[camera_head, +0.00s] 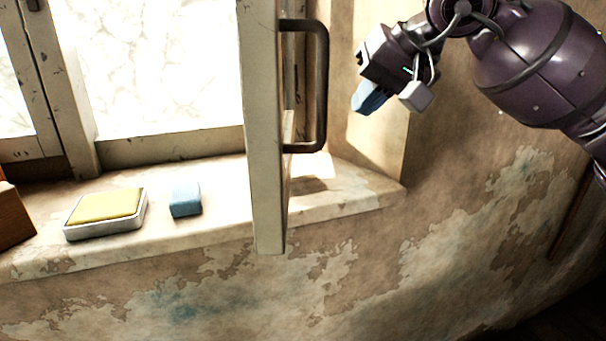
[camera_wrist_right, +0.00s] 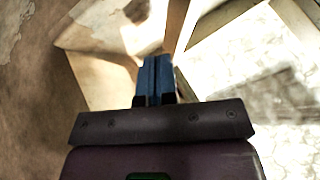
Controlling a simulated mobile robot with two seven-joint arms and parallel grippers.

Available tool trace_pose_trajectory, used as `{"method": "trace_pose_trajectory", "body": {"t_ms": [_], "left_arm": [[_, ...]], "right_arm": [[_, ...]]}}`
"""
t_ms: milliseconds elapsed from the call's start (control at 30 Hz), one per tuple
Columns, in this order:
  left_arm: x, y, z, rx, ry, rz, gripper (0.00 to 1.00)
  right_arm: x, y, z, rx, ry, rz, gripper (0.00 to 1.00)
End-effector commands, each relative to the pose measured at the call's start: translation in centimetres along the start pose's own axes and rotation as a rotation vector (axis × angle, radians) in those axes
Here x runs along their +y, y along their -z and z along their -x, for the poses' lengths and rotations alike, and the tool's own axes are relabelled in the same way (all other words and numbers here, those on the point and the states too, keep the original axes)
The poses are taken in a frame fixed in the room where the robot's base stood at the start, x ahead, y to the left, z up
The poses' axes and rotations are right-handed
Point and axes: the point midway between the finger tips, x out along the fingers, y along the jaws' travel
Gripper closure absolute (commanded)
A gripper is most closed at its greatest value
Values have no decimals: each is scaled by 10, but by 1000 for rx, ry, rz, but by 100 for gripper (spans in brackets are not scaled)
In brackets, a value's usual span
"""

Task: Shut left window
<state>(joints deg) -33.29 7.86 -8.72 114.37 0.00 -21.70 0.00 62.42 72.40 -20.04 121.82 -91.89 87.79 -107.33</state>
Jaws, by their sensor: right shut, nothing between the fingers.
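A window sash (camera_head: 262,130) stands open, swung out over the sill and seen almost edge-on in the head view. A dark bar handle (camera_head: 321,85) sticks out from its right side. I cannot tell for sure whether this is the left window. My right gripper (camera_head: 366,100) is to the right of the handle, apart from it, with its blue fingers pointing down and left. The fingers are together and empty in the right wrist view (camera_wrist_right: 155,78). A bright window pane (camera_wrist_right: 260,60) fills the right of that view. My left gripper is out of view.
The sill (camera_head: 225,215) carries a yellow sponge in a metal tray (camera_head: 107,210), a small blue block (camera_head: 186,199) and a brown object (camera_head: 12,220) at the left edge. Another window frame (camera_head: 30,80) is at far left. The peeling wall (camera_head: 450,200) lies right and below.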

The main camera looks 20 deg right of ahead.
Motion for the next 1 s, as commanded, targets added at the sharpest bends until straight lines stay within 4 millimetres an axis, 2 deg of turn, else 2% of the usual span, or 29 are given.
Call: {"method": "trace_pose_trajectory", "body": {"t_ms": [33, 200, 367, 467, 733, 933, 1000], "left_arm": [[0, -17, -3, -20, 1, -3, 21], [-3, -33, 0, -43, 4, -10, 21], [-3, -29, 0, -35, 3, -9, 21], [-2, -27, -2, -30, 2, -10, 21], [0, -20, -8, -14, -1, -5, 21], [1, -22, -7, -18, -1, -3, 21], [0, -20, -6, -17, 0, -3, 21]], "right_arm": [[8, -4, -18, -15, -4, -6, 100], [14, -7, -32, -27, -8, -11, 100], [13, -7, -38, -28, -7, -11, 100], [13, -8, -50, -29, -7, -10, 100], [14, -9, -97, -31, -7, -12, 100], [14, -10, -132, -29, -6, -11, 100], [4, -9, -135, -26, -2, -8, 100]]}}
